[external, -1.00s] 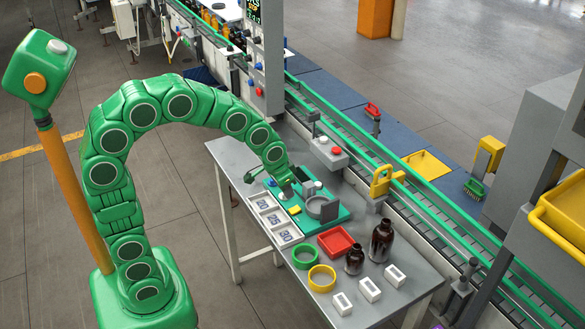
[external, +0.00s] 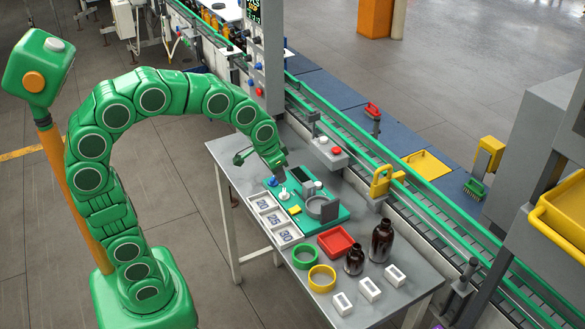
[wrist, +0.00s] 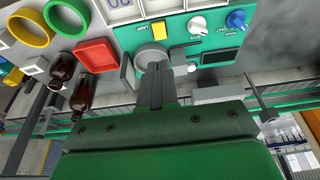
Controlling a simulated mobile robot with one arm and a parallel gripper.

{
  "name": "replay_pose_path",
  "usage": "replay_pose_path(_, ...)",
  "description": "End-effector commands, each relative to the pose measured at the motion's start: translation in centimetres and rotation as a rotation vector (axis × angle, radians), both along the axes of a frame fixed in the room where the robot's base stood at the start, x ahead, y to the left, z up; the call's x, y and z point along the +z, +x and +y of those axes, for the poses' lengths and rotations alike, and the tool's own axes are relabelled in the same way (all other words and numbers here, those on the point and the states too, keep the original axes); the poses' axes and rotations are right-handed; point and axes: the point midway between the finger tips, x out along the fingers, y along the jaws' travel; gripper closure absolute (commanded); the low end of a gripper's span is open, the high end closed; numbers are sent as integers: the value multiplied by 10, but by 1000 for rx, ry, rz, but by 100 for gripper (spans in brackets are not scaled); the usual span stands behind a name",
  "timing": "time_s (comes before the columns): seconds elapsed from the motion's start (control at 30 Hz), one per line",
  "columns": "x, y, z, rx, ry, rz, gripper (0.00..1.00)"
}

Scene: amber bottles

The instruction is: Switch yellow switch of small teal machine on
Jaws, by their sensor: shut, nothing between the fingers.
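The small teal machine (external: 325,224) lies on the grey table. Its yellow switch (external: 295,209) shows as a small yellow block on the teal top, and it also shows in the wrist view (wrist: 159,31). Whether it is on or off is too small to tell. Beside it are a white knob (wrist: 197,26) and a blue knob (wrist: 236,20). My gripper (external: 281,171) is above the back of the machine, shut and empty, and touches no switch. In the wrist view its closed fingers (wrist: 157,72) overlap the machine's round grey dish (wrist: 151,54).
White number tiles (external: 263,205) lie along the machine's left side. A red tray (external: 335,241), green ring (external: 305,256), yellow ring (external: 322,278), amber bottles (external: 382,240) and white blocks (external: 369,289) stand toward the front. A conveyor (external: 425,215) runs behind the table.

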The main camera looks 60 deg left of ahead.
Motion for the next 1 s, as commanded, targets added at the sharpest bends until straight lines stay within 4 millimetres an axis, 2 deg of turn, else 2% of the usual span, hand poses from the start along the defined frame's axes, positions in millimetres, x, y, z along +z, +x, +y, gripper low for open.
replay_pose_path(0.2,3,15,-1,1,1,-34,100)
replay_pose_path(0.57,0,17,-2,0,0,-37,100)
replay_pose_path(0.73,-16,23,-2,0,0,-37,100)
replay_pose_path(1.0,-60,36,-2,0,0,-30,100)
